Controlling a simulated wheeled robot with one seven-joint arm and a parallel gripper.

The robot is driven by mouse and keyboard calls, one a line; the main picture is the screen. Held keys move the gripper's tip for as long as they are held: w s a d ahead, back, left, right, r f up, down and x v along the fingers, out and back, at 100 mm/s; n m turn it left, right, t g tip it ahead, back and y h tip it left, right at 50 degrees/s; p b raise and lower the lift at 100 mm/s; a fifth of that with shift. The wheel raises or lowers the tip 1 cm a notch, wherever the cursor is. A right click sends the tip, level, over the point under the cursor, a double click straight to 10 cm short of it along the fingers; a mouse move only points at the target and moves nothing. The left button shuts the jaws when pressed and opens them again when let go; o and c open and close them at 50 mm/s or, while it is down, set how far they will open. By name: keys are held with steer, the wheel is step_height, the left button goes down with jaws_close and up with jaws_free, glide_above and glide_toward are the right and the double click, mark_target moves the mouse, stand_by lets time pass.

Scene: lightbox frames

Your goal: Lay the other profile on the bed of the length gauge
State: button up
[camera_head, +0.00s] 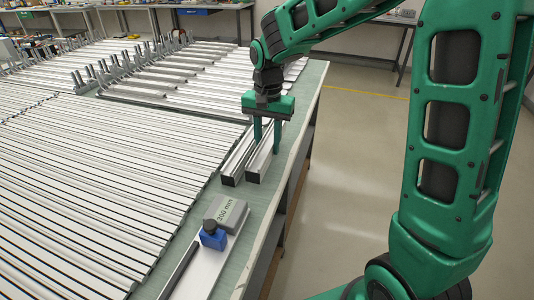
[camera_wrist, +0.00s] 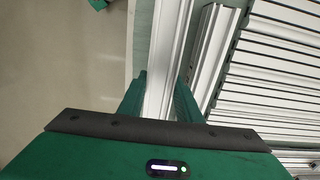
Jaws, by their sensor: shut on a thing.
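My gripper (camera_head: 266,145) is shut on the right one of two short silver profiles; this held profile (camera_head: 262,163) has a dark end face and also runs between the fingers in the wrist view (camera_wrist: 166,45). I cannot tell whether it touches the table. The other short profile (camera_head: 237,160) lies close beside it, on the left in the head view and on the right in the wrist view (camera_wrist: 208,55). The length gauge stands nearer the camera: a pale bed (camera_head: 207,272), a grey block (camera_head: 228,213) marked 200 mm, and a blue part with a dark knob (camera_head: 213,238).
Long profiles (camera_head: 90,170) cover the table's left side in rows. More profiles and grey upright clamps (camera_head: 115,68) stand farther back. A narrow green strip of table (camera_head: 298,150) is bare along the right edge; open floor lies beyond it.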

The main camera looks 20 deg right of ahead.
mark_target(268, 141)
steer(key=shift+f, duration=1.95)
steer(key=shift+s+f, duration=0.1)
steer(key=o, duration=1.2)
step_height(268, 141, up, 12)
steer(key=shift+r, duration=0.15)
